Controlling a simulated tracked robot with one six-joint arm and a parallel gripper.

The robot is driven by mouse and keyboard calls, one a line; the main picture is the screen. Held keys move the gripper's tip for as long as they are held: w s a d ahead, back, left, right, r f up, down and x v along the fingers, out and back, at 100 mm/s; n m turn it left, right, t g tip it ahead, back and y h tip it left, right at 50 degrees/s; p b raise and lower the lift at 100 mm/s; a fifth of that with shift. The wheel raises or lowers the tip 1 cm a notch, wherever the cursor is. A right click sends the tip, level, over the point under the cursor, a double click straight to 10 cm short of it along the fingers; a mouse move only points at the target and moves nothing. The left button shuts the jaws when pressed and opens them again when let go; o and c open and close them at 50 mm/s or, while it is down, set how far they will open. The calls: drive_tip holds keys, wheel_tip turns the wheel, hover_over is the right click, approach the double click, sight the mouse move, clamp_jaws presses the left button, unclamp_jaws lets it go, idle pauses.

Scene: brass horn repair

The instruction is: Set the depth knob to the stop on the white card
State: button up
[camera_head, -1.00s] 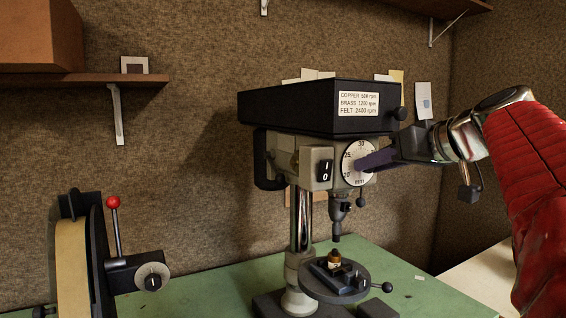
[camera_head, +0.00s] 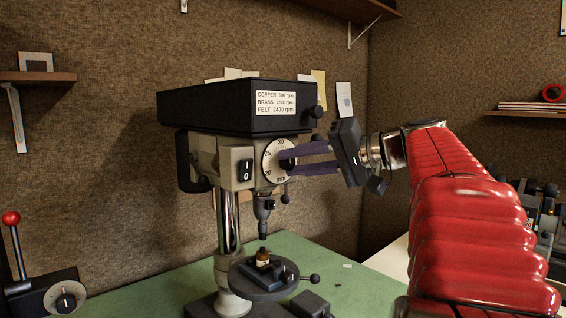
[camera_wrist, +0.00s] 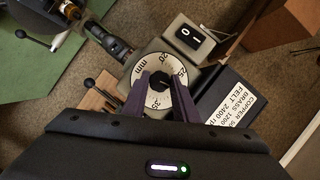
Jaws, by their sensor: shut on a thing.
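The drill press (camera_head: 236,160) stands on the green bench. The dark depth knob (camera_wrist: 164,84) sits at the dial's centre. My gripper (camera_wrist: 160,80) is shut on this knob, one purple finger on each side, in front of the dial. In the head view my gripper (camera_head: 290,159) reaches in from the right and its fingers hide part of the knob.
A speed label (camera_head: 276,103) is on the dark head cover (camera_head: 200,110). A rocker switch (camera_head: 246,170) sits left of the dial. The drill table (camera_head: 262,286) below holds a small brass-coloured part. A red-tipped lever (camera_head: 12,220) stands at far left. Other papers hang behind the press.

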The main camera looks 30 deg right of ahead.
drive_tip(key=shift+d+f+m+t+y, duration=0.15)
drive_tip(key=shift+m+y, duration=0.1)
drive_tip(key=shift+m, duration=0.4)
drive_tip(key=shift+d+m+t+y, duration=0.15)
drive_tip(key=shift+m+y, duration=0.1)
drive_tip(key=shift+m, duration=0.4)
drive_tip(key=shift+a, duration=0.1)
drive_tip(key=o, duration=1.1)
drive_tip(key=shift+c, duration=0.2)
drive_tip(key=v, duration=1.3)
drive_tip(key=shift+s, duration=0.3)
